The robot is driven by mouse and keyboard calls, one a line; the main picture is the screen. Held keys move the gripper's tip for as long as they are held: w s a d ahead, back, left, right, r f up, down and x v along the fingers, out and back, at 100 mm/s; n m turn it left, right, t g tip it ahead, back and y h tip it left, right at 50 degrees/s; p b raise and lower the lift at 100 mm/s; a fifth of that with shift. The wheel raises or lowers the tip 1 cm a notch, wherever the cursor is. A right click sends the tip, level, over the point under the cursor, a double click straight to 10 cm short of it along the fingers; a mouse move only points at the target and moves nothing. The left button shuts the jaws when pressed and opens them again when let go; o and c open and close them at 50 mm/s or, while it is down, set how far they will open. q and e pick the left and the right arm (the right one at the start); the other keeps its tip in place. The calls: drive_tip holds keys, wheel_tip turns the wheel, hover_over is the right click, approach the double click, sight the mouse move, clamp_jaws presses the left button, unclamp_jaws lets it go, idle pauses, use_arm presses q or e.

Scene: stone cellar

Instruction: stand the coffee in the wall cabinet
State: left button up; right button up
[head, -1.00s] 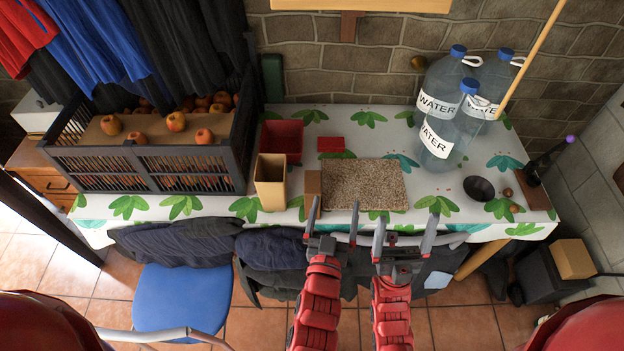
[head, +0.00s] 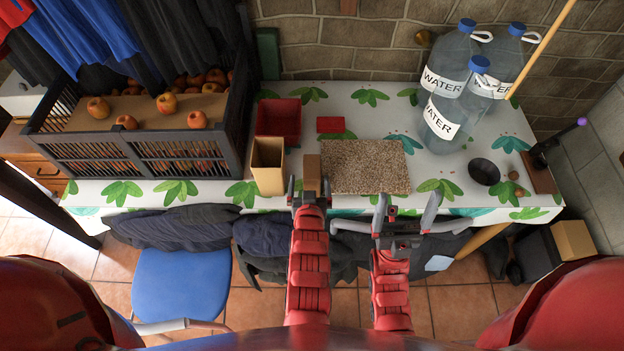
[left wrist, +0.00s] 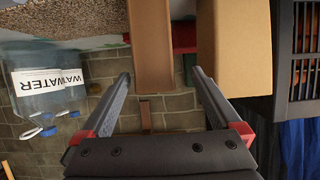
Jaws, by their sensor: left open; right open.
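A small brown box (head: 312,172), possibly the coffee, stands on the table between a tan box and a speckled mat; no label is readable. My left gripper (head: 309,190) is open just in front of it, at the table's front edge. In the left wrist view, the brown box (left wrist: 152,45) shows beyond and between the open fingers (left wrist: 160,88); I cannot tell if they touch it. My right gripper (head: 405,208) is open and empty near the front edge, right of the left one. No wall cabinet is recognisable now.
The tan box (head: 268,166) stands close left of the brown box. The speckled mat (head: 364,167) is close right. Behind are a red bin (head: 279,120) and a small red box (head: 330,125). An apple crate (head: 235,135) stands left; water bottles (head: 440,125) and a dark bowl (head: 484,171) right.

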sight(310, 174)
use_arm(q)
drive_tip(key=shift+w, duration=0.6)
drive_tip(key=shift+w+f, duration=0.4)
drive_tip(key=shift+w, duration=0.1)
drive_tip(key=shift+w+p, duration=0.45)
drive_tip(key=shift+w, duration=0.1)
drive_tip(key=shift+d+x, duration=0.15)
drive_tip(key=shift+x, duration=0.9)
drive_tip(key=shift+d+x, duration=0.1)
drive_tip(key=shift+x, duration=1)
drive_tip(key=shift+r, duration=0.25)
clamp_jaws()
